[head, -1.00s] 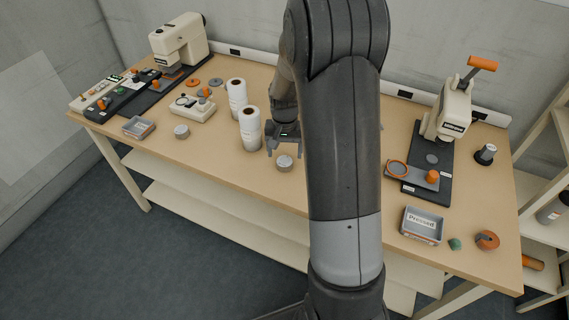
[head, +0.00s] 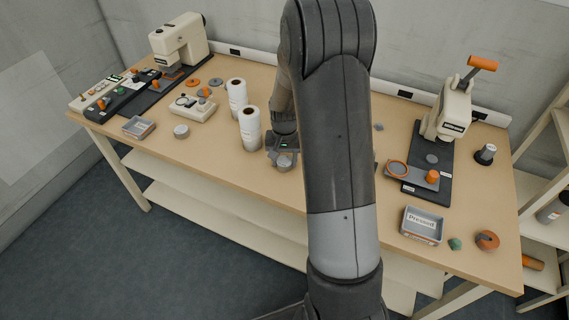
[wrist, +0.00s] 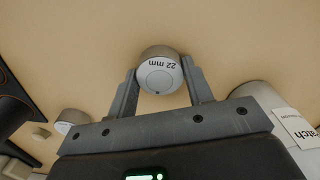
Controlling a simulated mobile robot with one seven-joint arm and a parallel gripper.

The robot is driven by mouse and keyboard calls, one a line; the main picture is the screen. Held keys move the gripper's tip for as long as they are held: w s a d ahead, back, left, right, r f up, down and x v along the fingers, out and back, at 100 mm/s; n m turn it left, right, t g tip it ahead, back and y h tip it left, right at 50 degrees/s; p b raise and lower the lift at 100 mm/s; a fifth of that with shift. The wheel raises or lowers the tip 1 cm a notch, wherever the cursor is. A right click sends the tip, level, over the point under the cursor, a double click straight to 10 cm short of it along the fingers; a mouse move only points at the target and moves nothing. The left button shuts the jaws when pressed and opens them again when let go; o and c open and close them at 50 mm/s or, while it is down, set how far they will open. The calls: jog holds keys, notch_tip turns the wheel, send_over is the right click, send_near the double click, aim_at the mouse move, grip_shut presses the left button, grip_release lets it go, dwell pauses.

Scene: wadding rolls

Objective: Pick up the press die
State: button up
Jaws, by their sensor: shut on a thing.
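A short grey metal cylinder marked "22 mm", which looks like the press die (wrist: 161,76), sits between my fingertips in the wrist view. In the head view the same die (head: 285,164) is at the middle of the table near the front edge, partly covered by my gripper (head: 283,153). My gripper is shut on the die, with one finger on each side of it in the wrist view (wrist: 161,88). The die appears to be upright at table level; I cannot tell whether it touches the table.
Two white rolls (head: 249,130) stand just left of my gripper. A similar grey cylinder (head: 181,132) stands farther left, by a small tray (head: 138,128). A hand press (head: 449,115) and a "Pressed" tray (head: 422,226) are at the right. Bare table lies in front of the rolls.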

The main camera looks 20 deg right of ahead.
aim_at(286, 161)
jog(key=c, duration=0.4)
jog(key=shift+c, duration=0.3)
jog(key=shift+r, duration=0.45)
jog(key=r, duration=0.3)
jog(key=shift+s+d+r, duration=0.15)
jog(key=shift+d+r, duration=0.1)
jog(key=shift+r, duration=0.15)
jog(key=s+d+r, duration=0.6)
jog(key=s+d, duration=0.1)
jog(key=d, duration=0.1)
jog(key=w+a+f+n, duration=0.1)
jog(key=w+a+f, duration=0.2)
jog(key=w, duration=0.1)
jog(key=w+a+f+n, duration=0.2)
jog(key=w+a+f, duration=0.1)
jog(key=w+a+f+n, duration=0.1)
jog(key=w+a+f, duration=0.2)
jog(key=w, duration=0.1)
jog(key=shift+w+a+f+n, duration=0.15)
jog(key=shift+w+f+n, duration=0.15)
jog(key=shift+w+n, duration=0.1)
